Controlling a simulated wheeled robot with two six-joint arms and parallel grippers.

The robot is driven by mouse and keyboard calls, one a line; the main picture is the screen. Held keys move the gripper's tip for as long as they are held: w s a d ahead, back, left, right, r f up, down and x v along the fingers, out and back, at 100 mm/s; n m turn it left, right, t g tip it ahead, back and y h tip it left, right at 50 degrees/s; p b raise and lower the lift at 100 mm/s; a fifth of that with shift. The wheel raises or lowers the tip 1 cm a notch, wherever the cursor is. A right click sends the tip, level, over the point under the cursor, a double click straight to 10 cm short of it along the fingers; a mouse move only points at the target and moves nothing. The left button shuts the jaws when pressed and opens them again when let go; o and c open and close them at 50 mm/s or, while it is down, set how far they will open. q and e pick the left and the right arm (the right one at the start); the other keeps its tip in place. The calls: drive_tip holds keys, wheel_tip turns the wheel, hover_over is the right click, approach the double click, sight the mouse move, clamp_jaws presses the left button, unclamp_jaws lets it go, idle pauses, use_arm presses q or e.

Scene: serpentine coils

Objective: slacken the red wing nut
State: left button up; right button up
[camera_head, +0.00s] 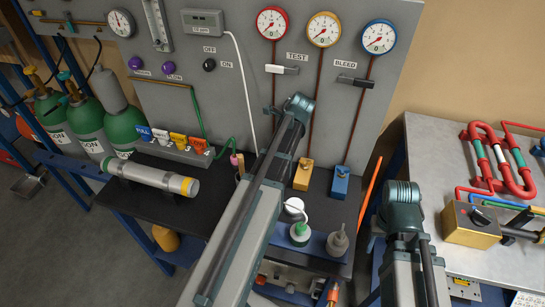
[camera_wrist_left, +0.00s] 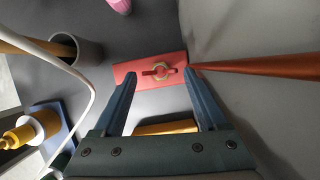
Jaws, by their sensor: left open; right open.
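The red wing nut (camera_wrist_left: 157,72) sits with a pale hex ring on a flat red block (camera_wrist_left: 124,72) in the left wrist view. My left gripper (camera_wrist_left: 161,77) is open. Its fingertips lie either side of the nut, with a visible gap to each; I cannot tell how far above it they are. In the head view my left arm (camera_head: 262,195) hides the red block, the nut and the left gripper. My right arm (camera_head: 404,215) stands at the right, apart from the blocks; its fingertips cannot be made out.
A copper pipe (camera_wrist_left: 255,66) meets the red block's right side. A yellow block (camera_head: 303,178) and a blue block (camera_head: 340,184) stand nearby on the dark bench. A grey cup (camera_wrist_left: 78,52) and a white cable (camera_wrist_left: 91,88) lie left. Bottles (camera_head: 300,232) stand in front.

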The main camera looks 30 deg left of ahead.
use_arm(q)
drive_tip(key=shift+a+f, duration=0.15)
drive_tip(key=shift+f, duration=0.35)
use_arm(e)
drive_tip(key=shift+f, duration=0.5)
use_arm(q)
drive_tip(key=shift+c, duration=0.3)
drive_tip(key=c, duration=1)
drive_tip(key=shift+n+g, duration=0.3)
drive_tip(key=shift+n, duration=0.5)
drive_tip(key=shift+c, duration=0.2)
drive_tip(key=o, duration=1.1)
drive_tip(key=shift+r, duration=0.15)
use_arm(e)
drive_tip(key=shift+r, duration=0.1)
